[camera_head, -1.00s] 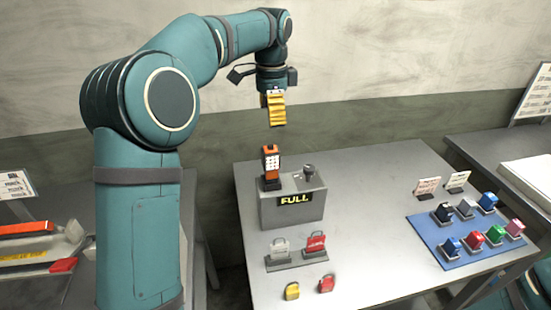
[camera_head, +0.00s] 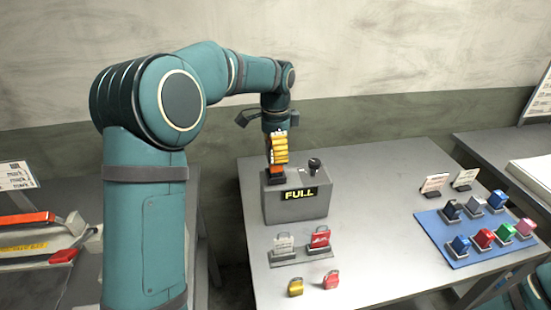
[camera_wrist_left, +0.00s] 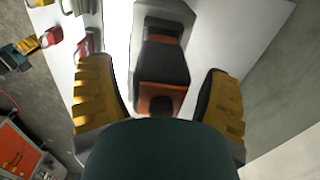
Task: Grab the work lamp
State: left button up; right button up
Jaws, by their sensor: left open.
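The work lamp, orange and black (camera_head: 277,173), stands upright on top of a grey box with a "FULL" sign (camera_head: 292,211). In the head view its upper part is mostly hidden by my left gripper (camera_head: 278,152), which points down over it with its yellow fingers. In the left wrist view the work lamp (camera_wrist_left: 163,62) lies between the two spread yellow fingers of my left gripper (camera_wrist_left: 160,103), with gaps on both sides. The gripper is open and holds nothing.
A black knob (camera_head: 314,164) stands on the same box, right of the lamp. A rack with padlock-shaped tags (camera_head: 299,254) and two loose padlocks (camera_head: 313,284) sit in front. A blue mat (camera_head: 458,248) with several colored blocks is at right. The table middle is clear.

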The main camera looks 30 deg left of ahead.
pick_arm(q)
grip_shut()
dwell(0.4)
